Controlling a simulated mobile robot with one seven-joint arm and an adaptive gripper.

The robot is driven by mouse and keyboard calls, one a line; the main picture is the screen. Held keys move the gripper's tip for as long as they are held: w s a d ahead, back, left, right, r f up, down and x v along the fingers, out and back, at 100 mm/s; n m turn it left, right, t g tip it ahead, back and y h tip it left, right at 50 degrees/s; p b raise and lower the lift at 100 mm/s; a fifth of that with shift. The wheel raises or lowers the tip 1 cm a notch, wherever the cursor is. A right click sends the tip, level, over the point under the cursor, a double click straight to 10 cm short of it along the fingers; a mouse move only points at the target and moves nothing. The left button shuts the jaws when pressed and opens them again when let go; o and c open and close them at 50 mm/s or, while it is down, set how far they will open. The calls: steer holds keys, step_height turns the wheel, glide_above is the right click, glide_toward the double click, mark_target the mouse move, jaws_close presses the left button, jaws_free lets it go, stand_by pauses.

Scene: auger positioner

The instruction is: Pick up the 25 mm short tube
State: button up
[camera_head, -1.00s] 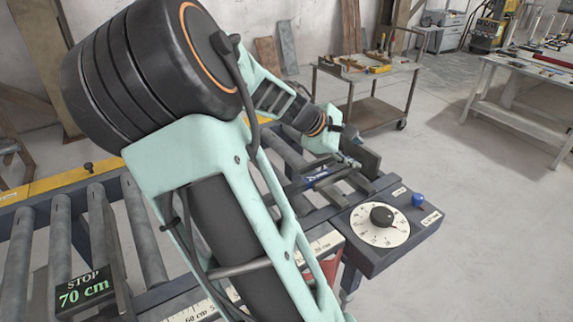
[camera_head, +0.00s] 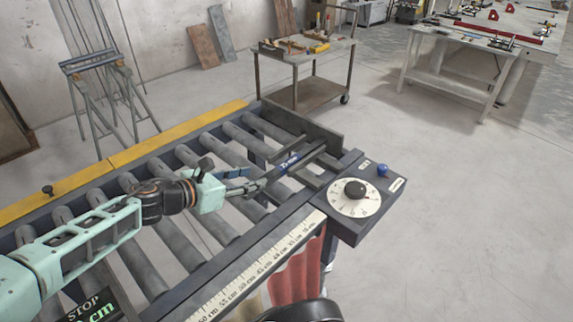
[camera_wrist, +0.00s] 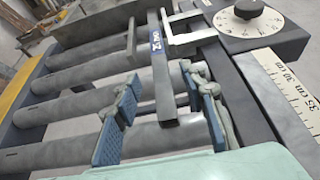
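The short tube (camera_head: 292,164) is a dark square bar with a blue label that appears to read 25 mm. It lies near the far end of the roller conveyor, beside the dial box. It also shows in the wrist view (camera_wrist: 161,80), running away from the gripper. My gripper (camera_head: 243,183) is open at the tube's near end. In the wrist view its blue-padded fingers (camera_wrist: 160,84) stand on either side of the tube, with gaps visible on both sides. Whether the fingers are at the tube's height is hard to tell.
A dial box (camera_head: 349,196) with a blue knob stands right of the tube. A ruler rail (camera_head: 262,270) runs along the conveyor's front edge. A dark end plate (camera_head: 305,126) stands behind the tube. Grey rollers (camera_head: 199,224) lie under the arm. A tool cart (camera_head: 305,90) stands farther back.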

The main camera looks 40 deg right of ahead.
mark_target(273, 173)
steer(key=x, duration=0.6)
steer(key=p+x, duration=0.1)
steer(key=x, duration=0.2)
steer(key=shift+a+f, duration=0.15)
steer(key=shift+f, duration=0.15)
jaws_close()
